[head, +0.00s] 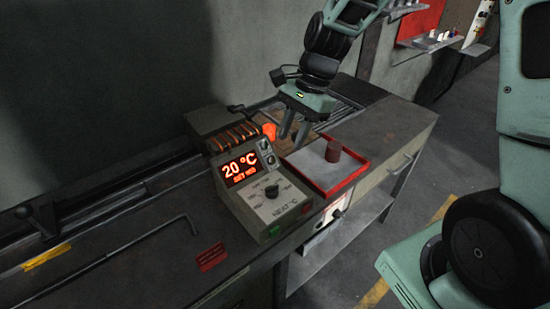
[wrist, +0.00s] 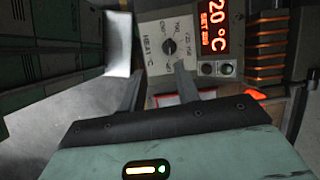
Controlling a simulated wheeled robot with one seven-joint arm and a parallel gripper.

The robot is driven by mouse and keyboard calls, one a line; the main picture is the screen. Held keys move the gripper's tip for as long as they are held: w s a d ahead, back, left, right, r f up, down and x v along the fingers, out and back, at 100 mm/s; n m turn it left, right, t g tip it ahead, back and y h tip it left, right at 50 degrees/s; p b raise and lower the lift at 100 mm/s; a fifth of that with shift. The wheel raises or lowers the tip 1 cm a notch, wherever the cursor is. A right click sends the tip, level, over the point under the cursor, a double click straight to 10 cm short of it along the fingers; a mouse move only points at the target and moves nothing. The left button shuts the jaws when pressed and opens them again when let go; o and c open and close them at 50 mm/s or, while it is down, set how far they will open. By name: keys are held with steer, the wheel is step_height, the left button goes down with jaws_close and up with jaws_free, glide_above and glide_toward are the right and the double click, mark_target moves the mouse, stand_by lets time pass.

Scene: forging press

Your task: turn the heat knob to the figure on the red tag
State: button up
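The grey heater control box (head: 262,207) stands on the bench with its lit display (head: 240,168) showing 20 °C and a smaller "SET" line I cannot read surely. The dark heat knob (head: 272,191) sits on its pale "HEAT °C" dial; it also shows in the wrist view (wrist: 169,46). The knob's exact setting is too small to tell. A red tag (head: 212,257) lies flat on the bench left of the box; its writing is too small to read. My gripper (head: 292,138) is open and empty, above and behind the box's right side, apart from the knob.
A red-rimmed tray (head: 347,183) holding a brown cylinder (head: 333,150) is right of the box. Glowing orange coils (head: 234,136) are behind the display. A bent dark rod (head: 130,252) lies on the bench at left. Green (head: 274,231) and red (head: 307,204) buttons are at the box's front.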

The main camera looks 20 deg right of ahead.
steer(key=w+d+r+m, duration=0.1)
steer(key=w+d+m, duration=0.1)
steer(key=d+m, duration=0.1)
steer(key=p, duration=0.5)
glide_toward(273, 186)
steer(key=x, duration=0.8)
jaws_close()
